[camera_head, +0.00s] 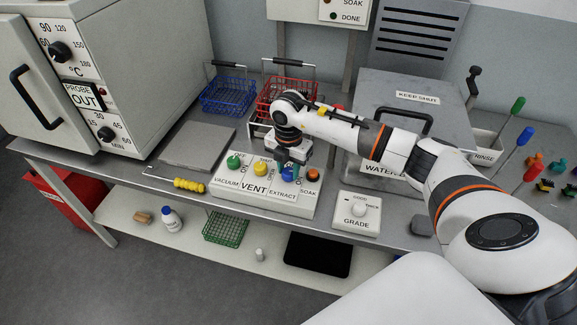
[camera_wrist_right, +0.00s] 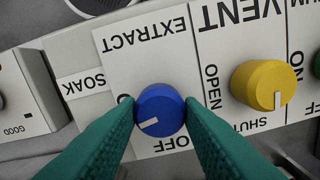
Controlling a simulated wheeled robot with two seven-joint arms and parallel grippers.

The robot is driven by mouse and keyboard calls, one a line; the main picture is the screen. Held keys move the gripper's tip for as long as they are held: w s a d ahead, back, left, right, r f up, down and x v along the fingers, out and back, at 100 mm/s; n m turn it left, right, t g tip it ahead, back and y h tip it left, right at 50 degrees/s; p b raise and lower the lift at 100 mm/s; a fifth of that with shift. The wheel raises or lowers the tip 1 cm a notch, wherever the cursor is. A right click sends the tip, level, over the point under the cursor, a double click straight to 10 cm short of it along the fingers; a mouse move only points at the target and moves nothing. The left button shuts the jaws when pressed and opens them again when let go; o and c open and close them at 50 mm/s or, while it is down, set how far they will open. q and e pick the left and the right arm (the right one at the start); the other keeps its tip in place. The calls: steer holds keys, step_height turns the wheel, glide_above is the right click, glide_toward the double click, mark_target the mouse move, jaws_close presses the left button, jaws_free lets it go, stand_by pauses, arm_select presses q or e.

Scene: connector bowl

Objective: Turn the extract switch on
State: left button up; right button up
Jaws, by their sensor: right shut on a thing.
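The extract switch is a round blue knob (camera_wrist_right: 160,110) on a pale panel plate lettered EXTRACT (camera_wrist_right: 147,37). Its white pointer mark points to the lower left in the right wrist view. My right gripper (camera_wrist_right: 160,112) is shut on the knob, with one green finger on each side. In the head view the right gripper (camera_head: 290,164) reaches down to the control panel (camera_head: 262,204) and hides most of the knob. My left gripper is not in view.
A grade dial box (camera_head: 356,214) stands to the right.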

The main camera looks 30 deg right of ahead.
mark_target(289, 170)
steer(key=shift+r+m, duration=0.1)
steer(key=shift+m, duration=1)
steer(key=o, duration=1)
steer(key=shift+c, duration=0.2)
step_height(289, 170, up, 12)
steer(key=b, duration=0.2)
